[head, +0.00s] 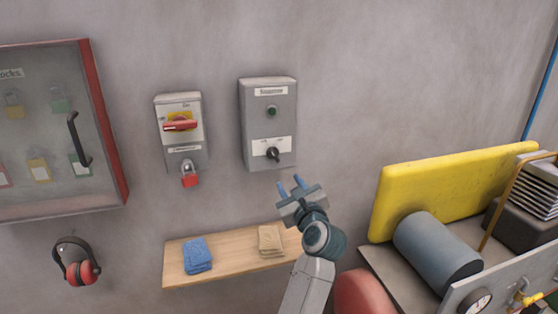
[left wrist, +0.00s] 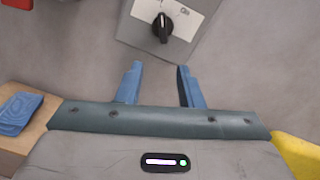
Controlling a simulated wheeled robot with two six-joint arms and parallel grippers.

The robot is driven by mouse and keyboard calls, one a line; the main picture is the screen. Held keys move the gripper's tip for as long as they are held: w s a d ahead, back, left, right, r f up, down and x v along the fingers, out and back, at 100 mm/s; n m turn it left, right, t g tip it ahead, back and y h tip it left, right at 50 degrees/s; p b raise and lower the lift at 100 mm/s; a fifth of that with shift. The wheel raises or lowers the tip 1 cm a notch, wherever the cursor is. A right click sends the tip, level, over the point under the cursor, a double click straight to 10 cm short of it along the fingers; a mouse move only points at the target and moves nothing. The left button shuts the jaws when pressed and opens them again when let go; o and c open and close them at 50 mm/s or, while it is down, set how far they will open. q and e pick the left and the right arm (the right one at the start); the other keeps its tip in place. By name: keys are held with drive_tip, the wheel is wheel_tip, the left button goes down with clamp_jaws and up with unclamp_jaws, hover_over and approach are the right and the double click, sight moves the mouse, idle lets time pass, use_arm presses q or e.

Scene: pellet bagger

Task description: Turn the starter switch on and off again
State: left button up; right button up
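The starter switch is a black knob (head: 272,154) on a white plate low on a grey starter box (head: 250,110) on the wall. The knob also shows in the left wrist view (left wrist: 163,27), pointing up in that picture. A dark green round button or lamp (head: 272,110) sits above it in the head view. My left gripper (head: 290,187) is below the box in the head view, its two blue fingers apart and empty. In the left wrist view the fingers (left wrist: 157,85) are spread, with the knob beyond them and not touched. My right gripper is not in view.
A red-handled isolator (head: 180,126) with a red padlock (head: 189,178) hangs left of the starter box. A wooden shelf (head: 222,262) with blue and tan cloths is below. A yellow panel (head: 450,185) and grey cylinder (head: 437,254) stand right.

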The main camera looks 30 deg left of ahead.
sight(276, 158)
use_arm(q)
drive_tip(key=shift+n+h, duration=0.4)
drive_tip(key=shift+n, duration=0.5)
drive_tip(key=w+a+r+p, duration=0.1)
drive_tip(key=a, duration=0.1)
drive_tip(key=w+a+p, duration=0.2)
drive_tip(key=a, duration=0.1)
drive_tip(key=w+a+r+p, duration=0.1)
drive_tip(key=w+a, duration=0.1)
drive_tip(key=shift+w+a+r+p, duration=0.15)
drive_tip(key=shift+w+r+p, duration=0.1)
drive_tip(key=shift+r+p, duration=0.1)
drive_tip(key=shift+w+a+f, duration=0.15)
drive_tip(key=shift+w+a, duration=0.2)
drive_tip(key=shift+a, duration=0.05)
clamp_jaws()
